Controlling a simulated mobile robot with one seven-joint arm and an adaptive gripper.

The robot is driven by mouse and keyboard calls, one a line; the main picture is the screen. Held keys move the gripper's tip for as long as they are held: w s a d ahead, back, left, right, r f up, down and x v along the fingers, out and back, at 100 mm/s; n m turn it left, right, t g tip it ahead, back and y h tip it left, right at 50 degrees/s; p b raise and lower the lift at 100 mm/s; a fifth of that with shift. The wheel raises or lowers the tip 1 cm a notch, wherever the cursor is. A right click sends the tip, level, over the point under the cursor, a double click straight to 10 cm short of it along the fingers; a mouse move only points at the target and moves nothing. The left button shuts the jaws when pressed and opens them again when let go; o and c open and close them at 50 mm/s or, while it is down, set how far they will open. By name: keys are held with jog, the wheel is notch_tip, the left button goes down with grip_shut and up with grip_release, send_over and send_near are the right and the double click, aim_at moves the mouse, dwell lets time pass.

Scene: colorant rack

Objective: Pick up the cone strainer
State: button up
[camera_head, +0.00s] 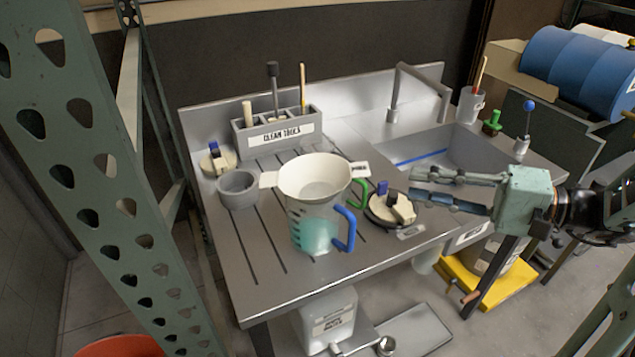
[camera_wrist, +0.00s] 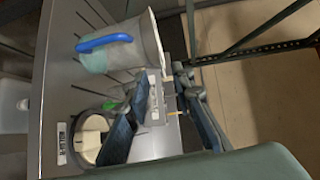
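The cone strainer (camera_head: 314,176) is a wide off-white funnel with a pale tab on each side. It sits in the mouth of a clear pitcher (camera_head: 314,233) with a blue handle and teal contents or markings. The pitcher also shows in the wrist view (camera_wrist: 120,52), sideways; I cannot clearly make out the strainer there. My gripper (camera_head: 415,184) is open and empty, to the right of the strainer and apart from it. Its two spread fingers show in the wrist view (camera_wrist: 157,80).
A dark round container with a cream and blue top (camera_head: 392,209) stands between pitcher and gripper. A green handle (camera_head: 361,192) is beside the pitcher. A grey bowl (camera_head: 238,192) and a clean tools rack (camera_head: 279,133) stand left and behind. The sink (camera_head: 430,150) lies behind my gripper.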

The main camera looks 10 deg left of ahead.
jog(key=x, duration=0.9)
jog(key=shift+w, duration=0.3)
jog(key=shift+c, duration=0.2)
grip_shut()
